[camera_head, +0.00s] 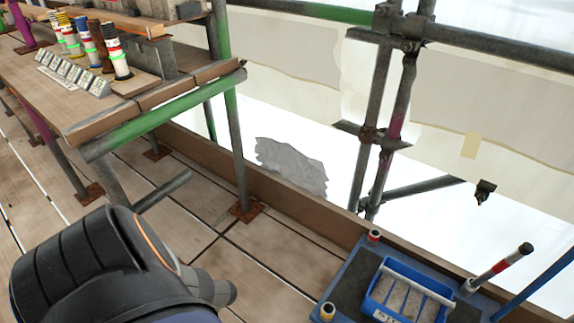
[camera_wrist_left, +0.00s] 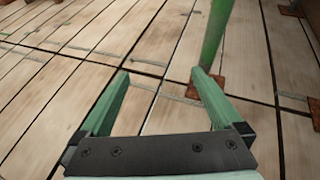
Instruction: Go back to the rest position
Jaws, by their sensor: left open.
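My left arm comes in at the lower left of the head view, dark and rounded, over the plank floor. Its gripper is not clearly visible there. In the left wrist view my left gripper (camera_wrist_left: 160,85) has its two green fingers spread apart with nothing between them. Plank floor lies below the fingers, and a green pole (camera_wrist_left: 214,38) stands just beyond the right finger. I cannot tell whether they touch. My right gripper is not in view.
A wooden bench (camera_head: 80,108) on scaffold tubes holds several striped cylinders (camera_head: 116,52) at upper left. A blue crate (camera_head: 372,308) sits on a blue-edged cart (camera_head: 345,275) at lower right. Scaffold poles (camera_head: 378,110) stand behind. Floor (camera_head: 270,262) between is clear.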

